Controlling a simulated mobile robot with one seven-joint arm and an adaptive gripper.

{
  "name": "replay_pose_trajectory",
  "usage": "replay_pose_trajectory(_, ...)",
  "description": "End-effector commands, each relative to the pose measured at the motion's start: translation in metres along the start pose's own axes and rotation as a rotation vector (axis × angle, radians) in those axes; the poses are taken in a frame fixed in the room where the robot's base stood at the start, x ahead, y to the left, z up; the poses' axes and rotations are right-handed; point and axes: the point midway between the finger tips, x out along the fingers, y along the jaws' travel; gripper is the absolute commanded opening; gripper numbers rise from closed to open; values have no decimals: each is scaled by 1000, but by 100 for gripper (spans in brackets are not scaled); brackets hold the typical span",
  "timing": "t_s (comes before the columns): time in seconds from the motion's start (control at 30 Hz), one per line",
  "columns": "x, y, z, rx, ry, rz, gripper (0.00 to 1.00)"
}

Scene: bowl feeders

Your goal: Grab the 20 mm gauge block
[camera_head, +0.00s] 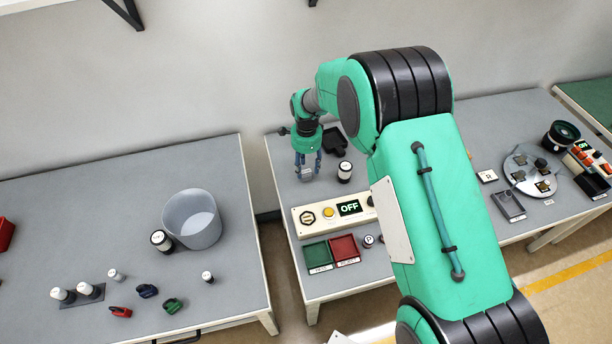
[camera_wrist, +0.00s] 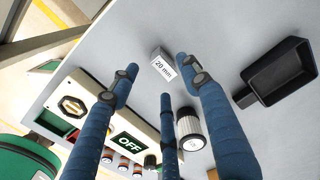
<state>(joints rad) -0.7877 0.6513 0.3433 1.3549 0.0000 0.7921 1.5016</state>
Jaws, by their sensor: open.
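The 20 mm gauge block (camera_wrist: 163,66) is a small grey block with a white label reading "20 mm". It lies on the grey table in the wrist view, just beyond my fingertips and nearer the right-hand finger. In the head view the block (camera_head: 306,175) shows small below my fingers. My gripper (camera_wrist: 155,77) has blue fingers, spread open with nothing between them. In the head view my gripper (camera_head: 307,168) points down over the table's far left part. I cannot tell the exact height of the fingertips above the block.
A black-and-white cylinder (camera_head: 344,172) stands right of the gripper, close to a finger in the wrist view. A black tray (camera_wrist: 280,72) lies beyond it. A panel reading "OFF" (camera_head: 322,215) is in front, with green (camera_head: 317,256) and red (camera_head: 345,248) bins nearer.

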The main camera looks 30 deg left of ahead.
Motion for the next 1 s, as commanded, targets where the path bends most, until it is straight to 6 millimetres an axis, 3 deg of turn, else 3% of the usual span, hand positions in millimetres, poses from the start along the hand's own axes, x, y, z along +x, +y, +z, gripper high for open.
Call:
replay_pose_trajectory(0.27,7,0,0,0,0,1,47)
replay_pose_trajectory(0.67,48,-1,-1,0,0,0,47)
replay_pose_trajectory(1.0,52,-1,-1,0,0,0,47)
